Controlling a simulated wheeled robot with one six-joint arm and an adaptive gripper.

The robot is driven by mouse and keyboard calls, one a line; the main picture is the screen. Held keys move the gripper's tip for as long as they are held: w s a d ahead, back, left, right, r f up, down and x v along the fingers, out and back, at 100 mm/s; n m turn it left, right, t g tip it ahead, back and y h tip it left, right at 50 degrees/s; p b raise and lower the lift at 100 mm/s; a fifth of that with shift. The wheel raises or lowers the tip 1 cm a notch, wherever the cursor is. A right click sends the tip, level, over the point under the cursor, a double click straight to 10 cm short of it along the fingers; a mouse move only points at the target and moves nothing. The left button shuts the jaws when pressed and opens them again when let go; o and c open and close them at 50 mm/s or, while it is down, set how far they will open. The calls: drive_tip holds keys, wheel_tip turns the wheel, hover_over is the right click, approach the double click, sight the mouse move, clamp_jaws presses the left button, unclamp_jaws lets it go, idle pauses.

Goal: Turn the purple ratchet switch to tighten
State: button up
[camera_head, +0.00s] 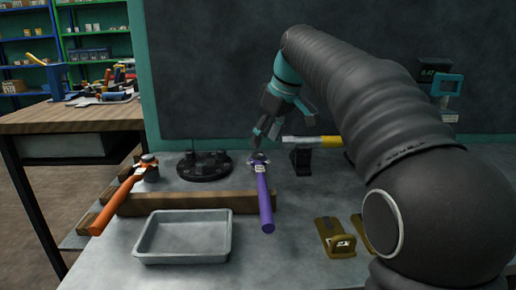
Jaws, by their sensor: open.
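The purple ratchet (265,200) lies with its purple handle pointing toward the camera and its metal head at the far end. Its handle rests across a wooden bar. Its small switch is too small to make out, so I cannot tell its position. My gripper (264,133) is open and points down just above and behind the ratchet head. I see no clear contact between the fingers and the head. Nothing shows between the fingers.
An orange ratchet (122,198) lies at the left. A dark round plate (204,167) stands between the ratchets. A yellow-handled tool (325,141) rests on a black stand at right. A grey tray (145,240) and brass latches (334,238) lie in front.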

sight(259, 154)
drive_tip(key=shift+x, duration=2)
